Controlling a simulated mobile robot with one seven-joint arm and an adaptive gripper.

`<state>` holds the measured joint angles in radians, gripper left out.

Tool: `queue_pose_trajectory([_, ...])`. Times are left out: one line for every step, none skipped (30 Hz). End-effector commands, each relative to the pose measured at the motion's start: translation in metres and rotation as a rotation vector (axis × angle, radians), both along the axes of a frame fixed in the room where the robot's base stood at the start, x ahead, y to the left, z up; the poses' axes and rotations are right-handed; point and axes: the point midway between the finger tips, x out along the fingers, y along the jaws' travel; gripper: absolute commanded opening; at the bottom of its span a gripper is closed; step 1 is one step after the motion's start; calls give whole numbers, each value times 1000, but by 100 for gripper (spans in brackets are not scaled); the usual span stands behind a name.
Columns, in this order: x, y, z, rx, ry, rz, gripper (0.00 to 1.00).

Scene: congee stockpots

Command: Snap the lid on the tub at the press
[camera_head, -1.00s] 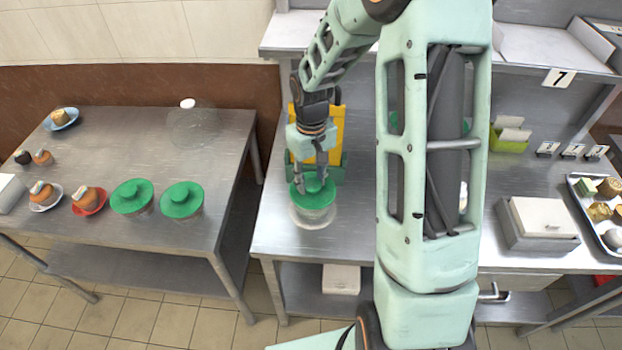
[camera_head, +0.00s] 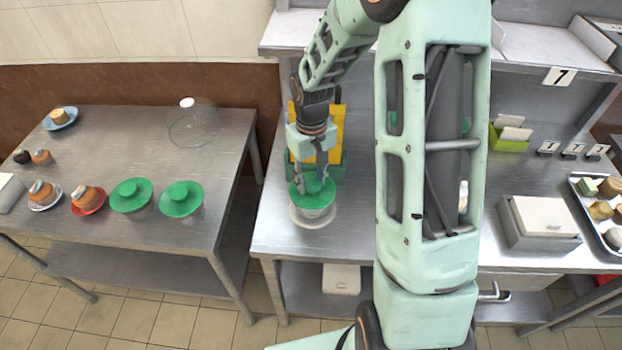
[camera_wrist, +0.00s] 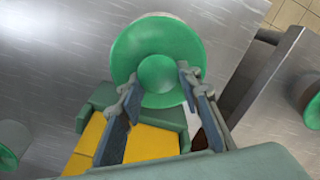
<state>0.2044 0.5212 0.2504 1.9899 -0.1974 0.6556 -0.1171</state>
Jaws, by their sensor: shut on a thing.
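A green lid (camera_head: 318,199) with a round knob lies over a pale tub (camera_head: 314,221) in front of the yellow and green press (camera_head: 336,130) on the steel counter. My gripper (camera_head: 312,187) points down from above, with its fingers on either side of the lid's knob, shut on it. In the wrist view the lid (camera_wrist: 150,42) fills the upper middle, its knob between the fingertips (camera_wrist: 155,78), with a pale rim around its far edge. Whether the lid is seated all round cannot be told. The press's yellow part (camera_wrist: 152,146) shows below the lid.
On the left table (camera_head: 150,170) stand two green-lidded tubs (camera_head: 131,196) (camera_head: 182,199), small plates of food and a clear dome (camera_head: 196,126). A gap separates that table from the counter. A grey and white box (camera_head: 540,220) and a food tray (camera_head: 609,232) are on the right.

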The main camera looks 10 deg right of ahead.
Motion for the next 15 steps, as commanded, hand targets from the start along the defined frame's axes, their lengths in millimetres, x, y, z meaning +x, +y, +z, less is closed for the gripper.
queue_pose_trajectory([0,0,0,0,0,0,6])
queue_pose_trajectory([0,0,0,0,0,0,6])
queue_pose_trajectory([0,0,0,0,0,0,6])
queue_pose_trajectory([0,0,0,0,0,0,6])
queue_pose_trajectory([0,0,0,0,0,0,6])
queue_pose_trajectory([0,0,0,0,0,0,6])
queue_pose_trajectory([0,0,0,0,0,0,6])
queue_pose_trajectory([0,0,0,0,0,0,6])
queue_pose_trajectory([0,0,0,0,0,0,6])
queue_pose_trajectory([0,0,0,0,0,0,34])
queue_pose_trajectory([0,0,0,0,0,0,37])
queue_pose_trajectory([0,0,0,0,0,0,42])
queue_pose_trajectory([0,0,0,0,0,0,45])
queue_pose_trajectory([0,0,0,0,0,0,48])
queue_pose_trajectory([0,0,0,0,0,0,52])
